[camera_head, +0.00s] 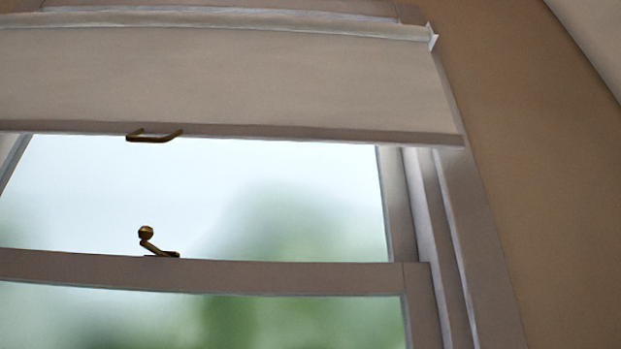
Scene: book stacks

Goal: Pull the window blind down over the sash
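The window blind (225,78) is a pale roller blind across the top of the window, partly lowered. Its bottom bar (320,135) hangs above the middle rail, and a brass pull handle (154,137) is fixed at that bar, left of the picture's middle. The sash (230,274) has a grey-white rail across the lower picture, with a brass latch (150,242) standing on it below the handle. Glass shows bare between the blind and the rail. My gripper is not in this view.
The window frame (445,230) runs down the right side, with a tan wall (540,170) beyond it. A pale sloping surface (595,35) fills the top right corner. Blurred greenery shows through the glass. No loose object stands between the blind and the rail except the latch.

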